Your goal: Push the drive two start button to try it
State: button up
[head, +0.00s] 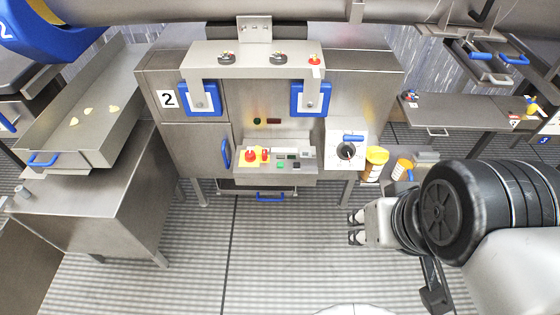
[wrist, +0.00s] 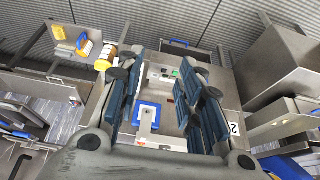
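The station marked 2 (head: 168,99) stands in the middle of the head view. Its control panel (head: 272,178) sits low at the front, with a green button (head: 281,165), a dark button beside it, and red knobs (head: 257,155) on yellow at the left. The green button also shows small in the wrist view (wrist: 176,73), between my fingers. I cannot read any button labels. My gripper (head: 354,228) is in front and to the right of the panel, well apart from it, fingers pointing left. It is open and empty; its fingers spread wide in the wrist view (wrist: 165,95).
A white box with a black dial (head: 346,151) is right of the panel. A steel table (head: 95,205) with a tray (head: 75,120) is at the left. The floor in front of the panel is clear.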

grip_shut()
dwell(1.4)
